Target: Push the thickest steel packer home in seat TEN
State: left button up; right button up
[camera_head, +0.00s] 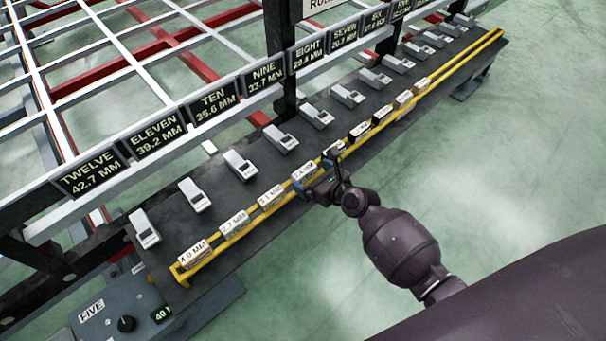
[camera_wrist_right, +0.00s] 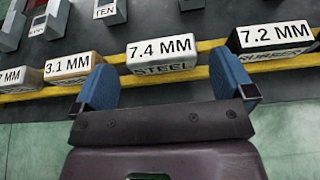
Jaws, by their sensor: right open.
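The white-topped packer marked 7.4 MM (camera_head: 304,170) stands on the yellow rail. Its front reads STEEL in the right wrist view (camera_wrist_right: 161,50). My right gripper (camera_head: 318,178) is open and empty in front of the rail. In the right wrist view its blue fingers (camera_wrist_right: 164,76) point at the 7.4 MM packer, one toward each side of it; I cannot tell if they touch it. Seat TEN (camera_head: 240,165) is a grey block on the dark bench behind the rail, below the TEN sign (camera_head: 213,103). Its label shows in the right wrist view (camera_wrist_right: 106,11). My left gripper is out of view.
The yellow rail (camera_head: 470,59) also holds packers marked 3.1 MM (camera_head: 271,197), 2.7 MM (camera_head: 234,224) and 4.0 MM (camera_head: 195,253), and several to the right. The 7.2 MM rubber packer (camera_wrist_right: 272,36) stands close right of my fingers. Green floor lies in front.

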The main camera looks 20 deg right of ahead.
aim_at(308, 174)
jog(key=shift+w+a+f+b, duration=0.2)
jog(key=shift+w+f, duration=0.25)
jog(key=shift+w+a+f+b, duration=0.15)
jog(key=shift+w+f, duration=0.25)
jog(key=shift+w, duration=0.05)
jog(key=shift+w+a, duration=0.1)
jog(key=shift+w, duration=0.4)
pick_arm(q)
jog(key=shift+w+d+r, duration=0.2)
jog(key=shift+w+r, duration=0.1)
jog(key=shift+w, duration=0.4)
pick_arm(e)
jog(key=shift+r, duration=0.1)
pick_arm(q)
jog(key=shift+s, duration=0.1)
pick_arm(e)
jog(key=shift+c, duration=0.2)
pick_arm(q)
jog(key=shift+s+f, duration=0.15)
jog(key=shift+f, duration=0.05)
pick_arm(e)
jog(key=c, duration=1)
